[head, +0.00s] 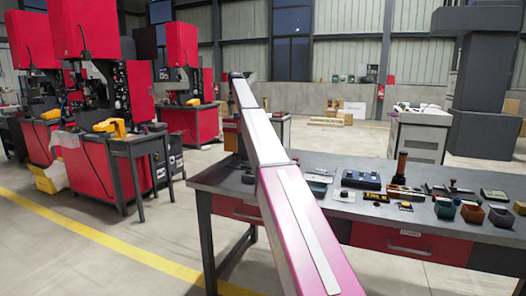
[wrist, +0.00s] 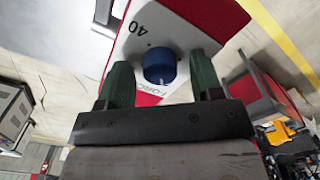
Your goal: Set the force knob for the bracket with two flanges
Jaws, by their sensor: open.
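In the wrist view, a round blue knob (wrist: 158,62) with a pale pointer mark on its lower edge sits on a white panel (wrist: 182,28). The panel carries a printed "40" at upper left and partly covered lettering below the knob that looks like "FORC". My gripper (wrist: 160,73) is open, with one dark green finger on each side of the knob and a visible gap to each. I cannot tell how deep the fingertips reach. In the head view my arm hides the knob and gripper. I cannot make out a two-flange bracket.
A grey workbench (head: 330,205) with red drawers holds a blue box (head: 361,179), a brown upright cylinder (head: 401,166) and several small coloured bins (head: 471,212). Red machines (head: 102,50) stand at left. A white cabinet (head: 418,134) stands behind the bench. Floor at left front is clear.

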